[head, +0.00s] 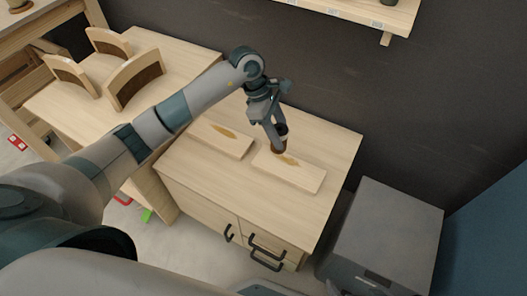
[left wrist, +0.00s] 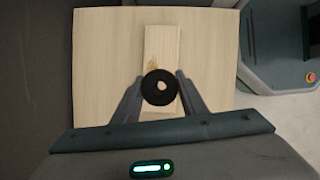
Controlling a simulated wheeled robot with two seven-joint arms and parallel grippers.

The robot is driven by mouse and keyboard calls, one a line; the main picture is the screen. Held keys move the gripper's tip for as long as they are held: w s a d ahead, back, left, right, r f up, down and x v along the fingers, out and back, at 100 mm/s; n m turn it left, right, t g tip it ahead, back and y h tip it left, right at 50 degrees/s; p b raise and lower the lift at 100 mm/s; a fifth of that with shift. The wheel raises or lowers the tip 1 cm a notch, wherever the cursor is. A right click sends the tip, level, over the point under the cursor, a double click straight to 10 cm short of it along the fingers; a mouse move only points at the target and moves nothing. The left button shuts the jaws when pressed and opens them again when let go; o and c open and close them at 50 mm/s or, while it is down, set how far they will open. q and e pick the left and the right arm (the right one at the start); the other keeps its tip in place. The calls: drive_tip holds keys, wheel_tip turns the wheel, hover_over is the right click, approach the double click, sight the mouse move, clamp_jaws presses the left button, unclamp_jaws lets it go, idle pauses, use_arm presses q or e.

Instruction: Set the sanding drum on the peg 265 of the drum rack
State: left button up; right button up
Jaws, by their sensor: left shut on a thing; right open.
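My left gripper (head: 277,138) is shut on the sanding drum (head: 277,149), a small dark cylinder with a brown lower part. A wall shelf with small white labels (head: 345,14) is at the top; the labels are too small to read, and no peg marked 265 can be made out. My right gripper is out of view.
The board and a second one (head: 207,141) lie on a wooden cabinet (head: 318,136), each with a brown mark. Curved chair parts (head: 133,82) stand on a table at the left. A grey bin-like box (head: 392,225) stands right of the cabinet. The cabinet's right end is clear.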

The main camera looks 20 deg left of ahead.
use_arm(q)
drive_tip(key=shift+w+f, duration=0.1)
drive_tip(key=shift+w, duration=0.1)
hover_over(244, 176)
wheel_tip(244, 176, down, 7)
drive_tip(key=shift+p, duration=0.3)
idle(0.3)
drive_tip(key=shift+f, duration=2)
drive_tip(key=shift+f, duration=0.15)
